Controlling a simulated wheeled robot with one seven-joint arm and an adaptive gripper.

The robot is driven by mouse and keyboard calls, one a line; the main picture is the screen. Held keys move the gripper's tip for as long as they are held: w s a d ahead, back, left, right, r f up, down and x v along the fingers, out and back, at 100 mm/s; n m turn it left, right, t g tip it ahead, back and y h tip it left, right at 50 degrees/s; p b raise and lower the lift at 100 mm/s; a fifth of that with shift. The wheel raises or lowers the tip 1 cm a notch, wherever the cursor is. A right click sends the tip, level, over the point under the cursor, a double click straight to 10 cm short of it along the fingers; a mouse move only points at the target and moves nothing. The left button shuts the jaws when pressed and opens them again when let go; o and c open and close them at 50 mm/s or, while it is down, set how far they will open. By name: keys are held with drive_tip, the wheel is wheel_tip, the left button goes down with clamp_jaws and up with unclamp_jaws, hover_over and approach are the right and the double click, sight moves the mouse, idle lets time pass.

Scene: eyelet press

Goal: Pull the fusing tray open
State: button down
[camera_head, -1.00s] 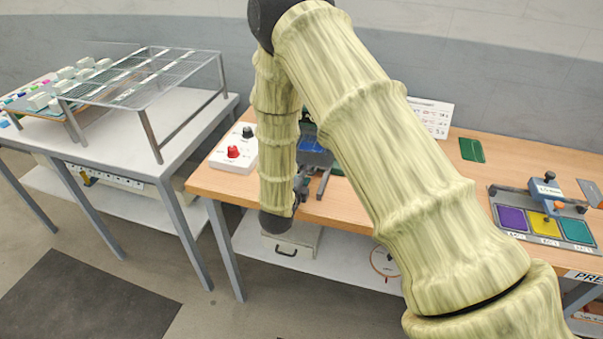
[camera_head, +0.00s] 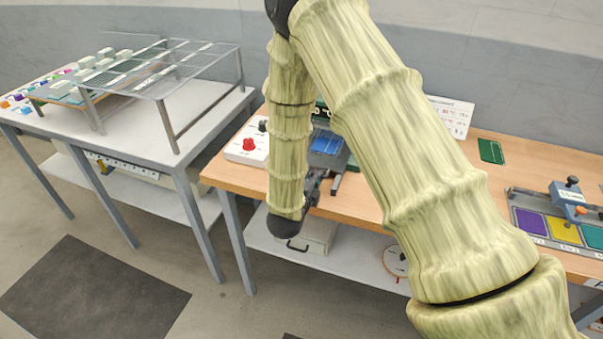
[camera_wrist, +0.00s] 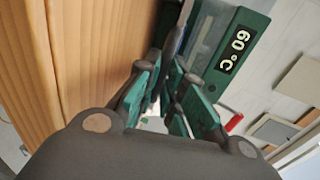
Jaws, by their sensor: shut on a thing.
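In the head view a blue panel, seemingly the fusing tray (camera_head: 327,144), shows at the table's front edge, partly hidden by my arm. My gripper (camera_wrist: 172,82) is shut on a dark grey bar (camera_wrist: 178,38), which looks like the tray's handle; the fingers cover much of it. In the head view my gripper (camera_head: 311,190) is just off the front edge, mostly behind my forearm. How far the tray is out is hard to tell.
A white box with a red knob (camera_head: 249,144) stands left of the unit on the wooden table (camera_head: 226,178). A drawer box (camera_head: 312,238) sits on the shelf below. A white side table (camera_head: 196,103) stands left. Floor in front is clear.

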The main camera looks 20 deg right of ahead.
drive_tip(key=f+b+v, duration=0.1)
drive_tip(key=b+v, duration=0.1)
drive_tip(key=v, duration=0.6)
drive_tip(key=shift+f, duration=0.35)
drive_tip(key=shift+s+a, duration=0.1)
drive_tip(key=shift+s, duration=0.05)
drive_tip(key=c, duration=1.5)
unclamp_jaws()
drive_tip(key=v, duration=1.2)
